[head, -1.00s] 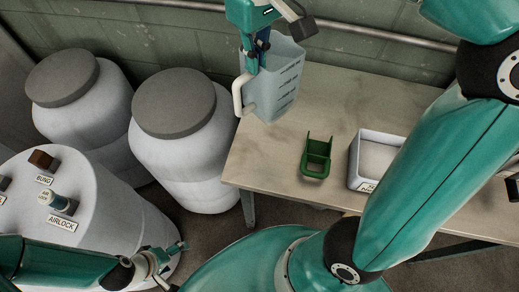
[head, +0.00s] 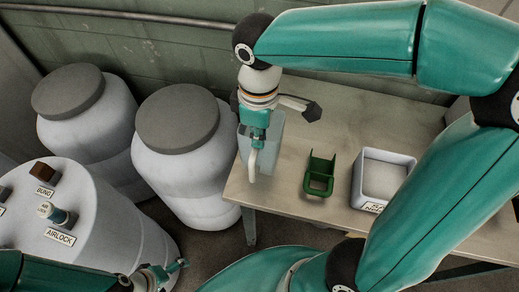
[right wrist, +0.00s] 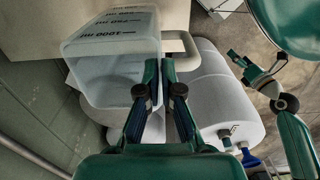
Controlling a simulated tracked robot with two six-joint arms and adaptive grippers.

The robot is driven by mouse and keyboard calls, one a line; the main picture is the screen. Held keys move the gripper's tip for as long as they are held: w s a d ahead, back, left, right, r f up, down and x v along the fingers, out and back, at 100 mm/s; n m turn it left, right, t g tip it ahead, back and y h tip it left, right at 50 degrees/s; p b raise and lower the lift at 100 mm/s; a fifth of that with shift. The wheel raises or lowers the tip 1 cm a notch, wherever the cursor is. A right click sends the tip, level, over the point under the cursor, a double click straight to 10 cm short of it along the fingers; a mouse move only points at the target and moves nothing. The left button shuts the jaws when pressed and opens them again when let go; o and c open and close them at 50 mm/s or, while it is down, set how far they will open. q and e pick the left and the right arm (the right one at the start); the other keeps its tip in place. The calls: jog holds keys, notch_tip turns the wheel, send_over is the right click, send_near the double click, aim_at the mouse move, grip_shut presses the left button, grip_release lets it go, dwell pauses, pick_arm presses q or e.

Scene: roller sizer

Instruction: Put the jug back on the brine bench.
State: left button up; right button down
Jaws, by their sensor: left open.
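The jug (head: 273,142) is translucent pale blue with a white handle (head: 253,164). It stands upright over the left end of the brine bench (head: 350,120); I cannot tell whether its base touches the top. My right gripper (head: 255,142) comes down from above, its fingers closed on the handle and hiding part of the jug. In the right wrist view, the jug (right wrist: 110,70) shows its volume marks, and the fingers (right wrist: 160,68) meet around the handle. My left gripper (head: 165,272) is open and empty beside the white vessel at lower left.
A green holder (head: 319,175) and a white labelled tray (head: 384,178) stand right of the jug. Two white drums with grey lids (head: 178,118) stand left of the bench. The white vessel (head: 110,225) carries bung and airlock labels. The wall is close behind.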

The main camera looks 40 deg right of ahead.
aim_at(259, 152)
jog(key=shift+f, duration=2.9)
jog(key=shift+f, duration=0.2)
jog(key=c, duration=1.3)
grip_release()
jog(key=shift+r, duration=0.1)
notch_tip(259, 152, up, 12)
jog(key=shift+r, duration=0.1)
